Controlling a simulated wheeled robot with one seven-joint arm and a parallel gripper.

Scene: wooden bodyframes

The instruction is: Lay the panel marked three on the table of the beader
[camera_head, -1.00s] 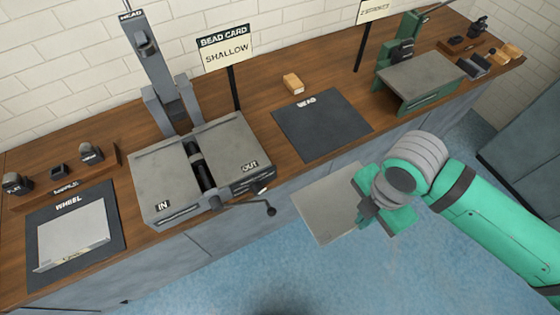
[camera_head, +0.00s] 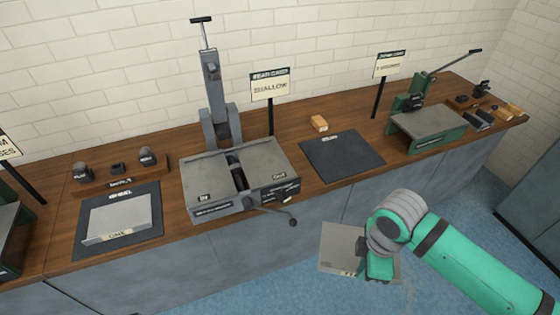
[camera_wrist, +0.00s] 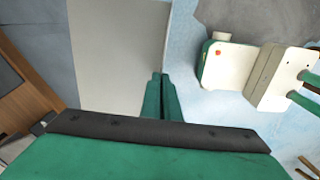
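A flat grey panel (camera_head: 340,245) is held out in front of the bench, over the blue floor. Its lip carries a label that my gripper partly covers, and I cannot read it fully. My gripper (camera_head: 364,252) is shut on this panel; the wrist view shows the fingers (camera_wrist: 160,97) at the edge of the panel (camera_wrist: 120,45). The beader (camera_head: 215,190) stands on the bench to the left, with a grey table in two halves, an upright head column and a crank handle. Its table is bare. The panel is apart from it, lower and to the right.
A second panel (camera_head: 120,217) lies on the dark WHEEL mat (camera_head: 147,240). A dark mat (camera_head: 343,158) right of the beader is empty. The crank (camera_head: 291,221) juts out over the bench front. The bead card sign (camera_head: 270,88) reads SHALLOW. A green machine (camera_head: 430,130) stands farther right.

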